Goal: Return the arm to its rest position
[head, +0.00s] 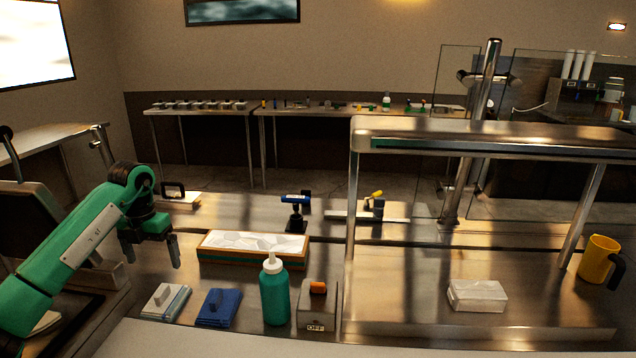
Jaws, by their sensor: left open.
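My left arm, in green and black, comes in from the left in the head view. My left gripper (150,254) hangs over the left part of the steel counter, fingers pointing down. Its two fingers are apart with nothing between them. It is left of the white-topped box (252,246) and above the folded cloths. My right gripper is not in view.
A teal squeeze bottle (275,293), a box marked OFF (317,307), a blue cloth (217,308) and a white cloth (165,303) line the front. A steel shelf (490,137) stands right, near a white package (477,295) and yellow mug (598,259).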

